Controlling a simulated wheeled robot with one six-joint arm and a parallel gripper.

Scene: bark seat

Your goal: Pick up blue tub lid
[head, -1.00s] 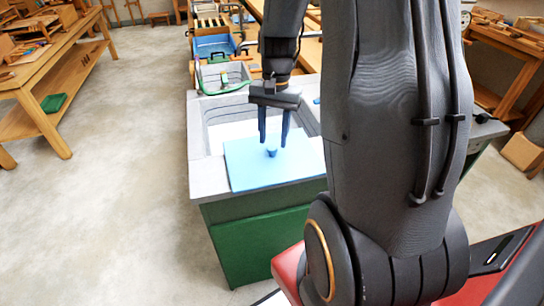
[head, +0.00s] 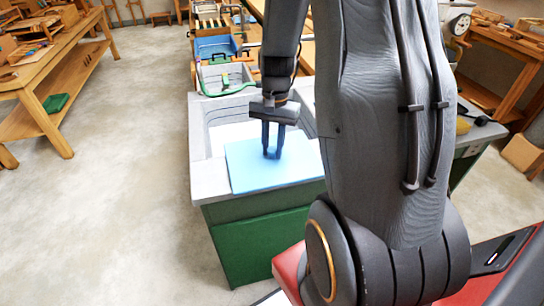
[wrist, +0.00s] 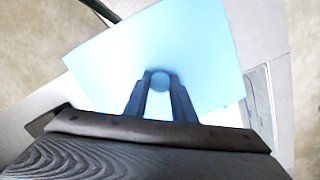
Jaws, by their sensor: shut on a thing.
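The blue tub lid (head: 300,168) is a flat light-blue rectangle lying across the front left part of the grey sink unit. It has a small round knob at its middle. My gripper (head: 272,154) points down over the lid's middle, and its two fingers are closed on the knob. In the wrist view the lid (wrist: 115,60) fills the middle, and the knob shows between the fingertips of my gripper (wrist: 160,80). I cannot tell any gap under the lid.
The grey sink (head: 222,110) stands on a green cabinet (head: 265,245). A blue crate (head: 216,47) and a green hose (head: 222,90) lie behind it. A wooden workbench (head: 55,75) stands at the left, with clear floor between.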

